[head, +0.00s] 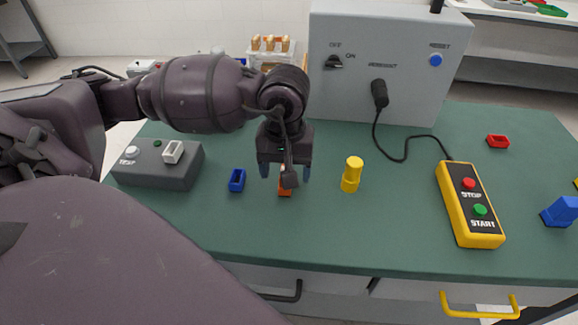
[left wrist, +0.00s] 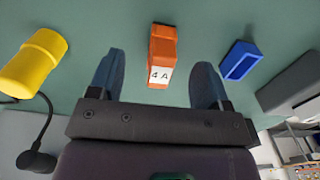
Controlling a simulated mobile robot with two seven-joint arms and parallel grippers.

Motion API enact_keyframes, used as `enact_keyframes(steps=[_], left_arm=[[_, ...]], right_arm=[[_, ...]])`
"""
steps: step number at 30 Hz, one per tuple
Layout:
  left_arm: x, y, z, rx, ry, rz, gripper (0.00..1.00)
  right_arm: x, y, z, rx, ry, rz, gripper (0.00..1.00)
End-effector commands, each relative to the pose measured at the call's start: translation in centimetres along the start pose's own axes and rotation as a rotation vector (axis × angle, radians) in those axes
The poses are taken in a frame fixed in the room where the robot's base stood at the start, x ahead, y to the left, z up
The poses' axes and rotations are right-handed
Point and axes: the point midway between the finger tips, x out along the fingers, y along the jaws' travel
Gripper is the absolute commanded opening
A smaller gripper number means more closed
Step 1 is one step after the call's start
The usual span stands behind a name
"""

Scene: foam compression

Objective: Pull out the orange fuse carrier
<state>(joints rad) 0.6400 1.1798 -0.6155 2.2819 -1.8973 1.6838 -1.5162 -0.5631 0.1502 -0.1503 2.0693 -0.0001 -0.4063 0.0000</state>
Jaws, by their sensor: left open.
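The orange fuse carrier (head: 285,191) is on the green bench top, mostly hidden behind my left gripper in the head view. In the left wrist view the orange fuse carrier (left wrist: 162,50) shows a white label reading "4A". My left gripper (head: 284,172) is open above it, pointing down. In the wrist view the two blue fingertips of the left gripper (left wrist: 158,75) stand apart on either side of the carrier's near end, with nothing between them held. Whether the fingers touch the carrier cannot be told. My right gripper is not in view.
A blue holder (head: 237,180) is left of the carrier, and a yellow cylinder (head: 352,174) is right of it. A grey tester box (head: 160,165) is at left. A yellow pendant (head: 470,205) and its cable are at right. A grey cabinet (head: 385,75) stands behind.

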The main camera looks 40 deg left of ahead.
Motion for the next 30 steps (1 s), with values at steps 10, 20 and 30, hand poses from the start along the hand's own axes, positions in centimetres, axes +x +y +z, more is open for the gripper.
enact_keyframes(steps=[10, 20, 30], left_arm=[[0.76, 0.00, -0.03, -0.001, 0.002, 0.001, 0.71], [0.74, 0.00, -0.02, -0.001, 0.002, 0.001, 0.71], [0.86, -0.02, -0.04, -0.002, 0.001, 0.000, 0.71]], right_arm=[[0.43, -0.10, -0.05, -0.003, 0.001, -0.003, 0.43], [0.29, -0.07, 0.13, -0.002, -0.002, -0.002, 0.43], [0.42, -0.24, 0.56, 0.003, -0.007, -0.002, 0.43]])
